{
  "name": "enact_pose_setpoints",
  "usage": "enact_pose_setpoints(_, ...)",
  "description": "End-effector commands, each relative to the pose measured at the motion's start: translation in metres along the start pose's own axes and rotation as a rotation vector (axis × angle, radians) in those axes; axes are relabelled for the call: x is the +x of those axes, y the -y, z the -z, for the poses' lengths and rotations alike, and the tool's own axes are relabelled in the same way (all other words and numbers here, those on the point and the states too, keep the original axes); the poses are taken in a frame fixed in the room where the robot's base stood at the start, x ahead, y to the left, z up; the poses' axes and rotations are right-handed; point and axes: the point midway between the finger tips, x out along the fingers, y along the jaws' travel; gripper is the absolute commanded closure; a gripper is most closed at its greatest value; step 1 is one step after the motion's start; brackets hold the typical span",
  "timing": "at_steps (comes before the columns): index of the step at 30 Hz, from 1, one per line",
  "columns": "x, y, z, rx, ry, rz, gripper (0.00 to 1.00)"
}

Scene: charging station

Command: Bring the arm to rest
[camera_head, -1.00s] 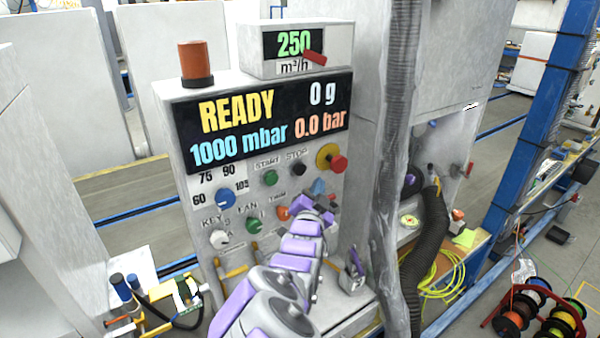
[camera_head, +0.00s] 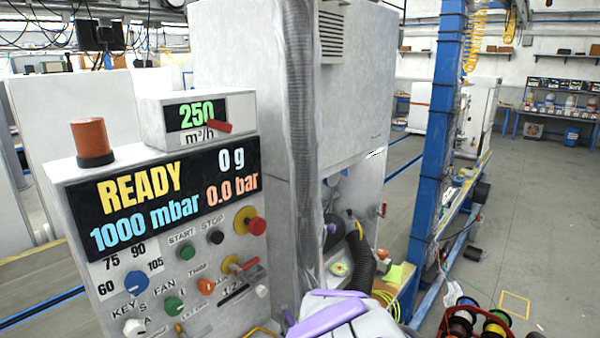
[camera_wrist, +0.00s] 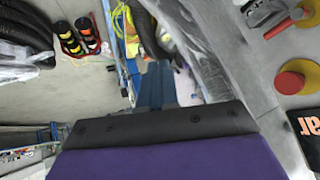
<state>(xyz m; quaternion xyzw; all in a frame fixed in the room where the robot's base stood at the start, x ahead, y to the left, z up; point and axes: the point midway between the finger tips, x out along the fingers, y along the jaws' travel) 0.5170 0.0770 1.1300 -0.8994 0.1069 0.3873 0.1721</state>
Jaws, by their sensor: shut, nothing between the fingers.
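My arm (camera_head: 345,318), purple and grey, shows only at the bottom edge of the head view, in front of the grey cabinet and right of the control panel. Its far end is out of that view. In the wrist view my gripper (camera_wrist: 157,72) shows as two blue fingers close together, past the dark and purple wrist part. The fingers are shut and hold nothing. The control panel (camera_head: 75,205) stands at the left of the head view, with its READY display, buttons and knobs clear of my arm.
A grey cabinet (camera_head: 250,55) with a ribbed hose (camera_head: 302,130) stands behind the panel. A blue post (camera_head: 437,130) rises to its right. Cable reels (camera_head: 495,325) sit at the lower right. A red button (camera_wrist: 303,14) is at the wrist view's right.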

Motion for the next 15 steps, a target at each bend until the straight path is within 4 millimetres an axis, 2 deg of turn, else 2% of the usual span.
enact_pose_setpoints(1, -0.017, -0.020, -0.014, -0.016, 0.076, -0.021, 1.00)
enact_pose_setpoints(6, -0.075, -0.085, -0.085, -0.129, 0.379, -0.081, 1.00)
enact_pose_setpoints(12, -0.154, -0.146, -0.161, -0.279, 0.691, -0.110, 1.00)
enact_pose_setpoints(15, -0.184, -0.168, -0.188, -0.340, 0.801, -0.118, 1.00)
